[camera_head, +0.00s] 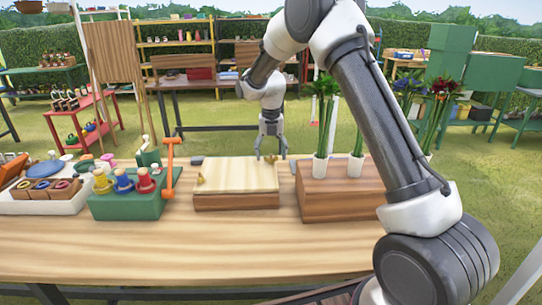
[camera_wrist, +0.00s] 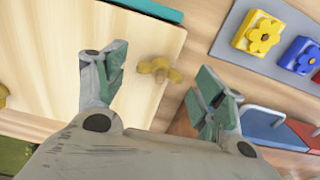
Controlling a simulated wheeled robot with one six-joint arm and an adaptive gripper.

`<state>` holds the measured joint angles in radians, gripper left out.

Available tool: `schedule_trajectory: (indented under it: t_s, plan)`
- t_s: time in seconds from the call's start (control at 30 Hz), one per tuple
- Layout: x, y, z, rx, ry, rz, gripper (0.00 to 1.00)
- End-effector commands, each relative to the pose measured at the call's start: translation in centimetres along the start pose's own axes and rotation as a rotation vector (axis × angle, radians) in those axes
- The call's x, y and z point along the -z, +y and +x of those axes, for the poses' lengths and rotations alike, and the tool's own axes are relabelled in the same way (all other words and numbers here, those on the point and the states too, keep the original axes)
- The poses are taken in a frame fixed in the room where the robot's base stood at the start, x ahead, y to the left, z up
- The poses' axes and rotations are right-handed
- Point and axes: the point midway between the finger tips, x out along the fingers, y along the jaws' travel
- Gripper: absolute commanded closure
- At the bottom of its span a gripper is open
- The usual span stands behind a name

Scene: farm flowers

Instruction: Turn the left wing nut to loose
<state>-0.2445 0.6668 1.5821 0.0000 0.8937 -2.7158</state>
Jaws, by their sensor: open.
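A flat wooden press (camera_head: 236,180) lies on the bench, with a small brass wing nut (camera_head: 201,180) at its left and another wing nut (camera_head: 270,159) at its right. My gripper (camera_head: 271,157) hangs at the press's back right edge, fingers downward, near the right wing nut. In the wrist view my gripper (camera_wrist: 158,88) is open and empty. A brass wing nut (camera_wrist: 157,70) lies between and beyond its fingertips, apart from both. A second one (camera_wrist: 3,96) is cut off at the left edge. I cannot tell which wing nut is which in the wrist view.
A green block with coloured knobs (camera_head: 128,204) stands left of the press. A wooden box with two white vases (camera_head: 340,197) stands right. The wrist view shows a yellow flower tile (camera_wrist: 257,37) and a blue one (camera_wrist: 301,56). The bench front (camera_head: 190,250) is clear.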

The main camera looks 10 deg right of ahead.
Motion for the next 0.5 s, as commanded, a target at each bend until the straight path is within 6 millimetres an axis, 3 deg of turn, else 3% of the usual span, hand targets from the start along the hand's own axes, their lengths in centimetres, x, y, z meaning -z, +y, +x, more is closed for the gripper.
schedule_trajectory:
  t_s: [0.3, 0.5]
  plan:
    - [-0.1, 0.0, -6.9, -0.002, -0.004, 0.000, 0.30]
    - [-0.1, 0.0, -10.0, -0.001, -0.003, 0.000, 0.30]
